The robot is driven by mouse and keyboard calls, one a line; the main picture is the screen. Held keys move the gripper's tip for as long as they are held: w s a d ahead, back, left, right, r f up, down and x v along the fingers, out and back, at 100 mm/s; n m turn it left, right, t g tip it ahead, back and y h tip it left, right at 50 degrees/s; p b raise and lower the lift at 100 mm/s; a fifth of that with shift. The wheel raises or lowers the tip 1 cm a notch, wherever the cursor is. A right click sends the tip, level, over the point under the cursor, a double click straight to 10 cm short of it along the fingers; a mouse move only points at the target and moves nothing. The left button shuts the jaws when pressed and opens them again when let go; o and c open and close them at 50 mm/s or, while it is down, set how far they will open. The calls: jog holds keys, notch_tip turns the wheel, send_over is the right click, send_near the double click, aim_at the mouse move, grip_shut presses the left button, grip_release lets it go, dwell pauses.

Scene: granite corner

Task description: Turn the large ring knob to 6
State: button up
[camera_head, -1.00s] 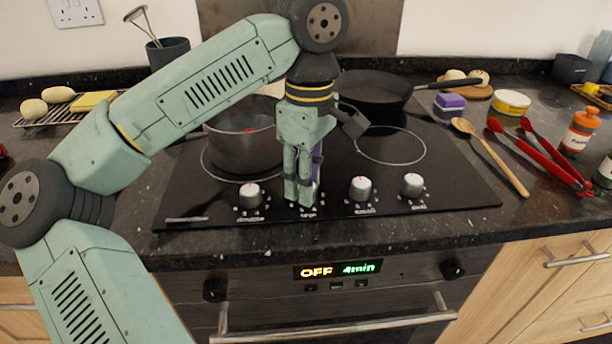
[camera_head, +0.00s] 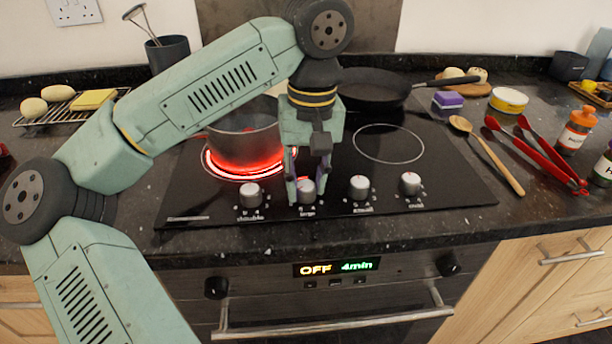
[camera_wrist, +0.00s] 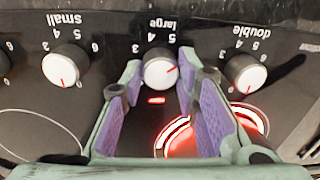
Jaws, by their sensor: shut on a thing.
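The large ring knob (camera_head: 306,190) is a silver dial with a white face on the front of the black hob, second from left. In the wrist view, the knob (camera_wrist: 160,72) has the word "large" beside it, upside down. The fingers also show in the wrist view (camera_wrist: 160,90). Some of the numbers around the knob are hidden.
Other knobs flank the large one, marked double (camera_wrist: 247,75) and small (camera_wrist: 65,68). A frying pan (camera_head: 375,90) stands behind. A wooden spoon (camera_head: 490,155) and red tongs (camera_head: 535,150) lie right.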

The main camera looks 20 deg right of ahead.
aim_at(310, 185)
jog(key=shift+m, duration=0.9)
jog(key=o, duration=1.2)
jog(key=shift+c, duration=0.2)
jog(key=shift+r, duration=0.1)
notch_tip(310, 185, up, 12)
jog(key=shift+d, duration=0.3)
jog(key=shift+s, duration=0.1)
